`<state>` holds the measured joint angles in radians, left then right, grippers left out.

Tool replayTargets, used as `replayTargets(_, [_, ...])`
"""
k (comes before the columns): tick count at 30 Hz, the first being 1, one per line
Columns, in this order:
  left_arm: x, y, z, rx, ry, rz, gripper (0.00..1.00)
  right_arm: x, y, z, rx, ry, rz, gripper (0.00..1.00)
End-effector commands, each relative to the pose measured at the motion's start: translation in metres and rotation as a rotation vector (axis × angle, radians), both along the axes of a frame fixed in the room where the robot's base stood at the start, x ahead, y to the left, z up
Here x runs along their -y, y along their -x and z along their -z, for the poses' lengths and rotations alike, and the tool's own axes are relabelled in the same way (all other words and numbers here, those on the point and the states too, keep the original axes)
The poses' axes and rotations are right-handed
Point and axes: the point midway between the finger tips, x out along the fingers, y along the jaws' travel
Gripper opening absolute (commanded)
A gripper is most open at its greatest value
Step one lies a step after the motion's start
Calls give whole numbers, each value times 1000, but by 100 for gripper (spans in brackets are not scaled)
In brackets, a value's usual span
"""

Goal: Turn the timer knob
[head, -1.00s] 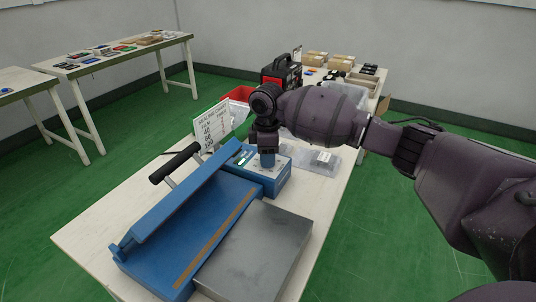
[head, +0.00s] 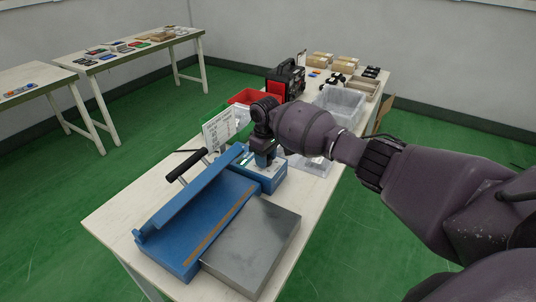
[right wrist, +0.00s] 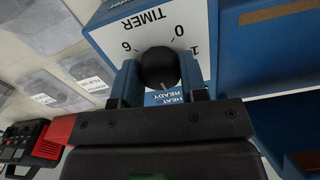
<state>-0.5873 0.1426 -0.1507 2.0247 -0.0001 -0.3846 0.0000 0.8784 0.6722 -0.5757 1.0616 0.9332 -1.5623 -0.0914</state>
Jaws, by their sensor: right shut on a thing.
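The timer knob (right wrist: 159,68) is black and round, on a white panel marked TIMER with the figures 6, 0 and 1 around it. The panel belongs to the blue sealer (head: 268,184), which has a raised lever with a black handle. My right gripper (head: 264,158) points down at the small control box of the sealer and hides the knob in the head view. In the right wrist view its two blue fingers stand on either side of the knob and are shut on it. My left gripper is not in view.
A grey metal platform (head: 252,245) stands in front of the sealer. A white sign (head: 219,130), a red bin (head: 245,97), clear plastic bins (head: 342,103) and a black-and-red machine (head: 285,82) are behind. Side tables (head: 130,58) stand at the left.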

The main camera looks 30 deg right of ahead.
Motion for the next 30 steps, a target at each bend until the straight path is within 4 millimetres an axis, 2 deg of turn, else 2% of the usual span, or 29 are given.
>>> replayTargets(20, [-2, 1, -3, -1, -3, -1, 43, -1, 0, 1, 0, -1, 63, 16])
replayTargets(21, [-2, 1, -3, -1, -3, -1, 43, -1, 0, 1, 0, -1, 63, 46])
replayTargets(24, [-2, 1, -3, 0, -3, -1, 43, -1, 0, 1, 0, -1, 63, 61])
replayTargets(25, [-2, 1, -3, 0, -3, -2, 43, -1, 0, 1, 0, -1, 63, 65])
replayTargets(30, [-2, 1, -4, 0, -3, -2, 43, 0, 0, 0, 0, -1, 63, 65])
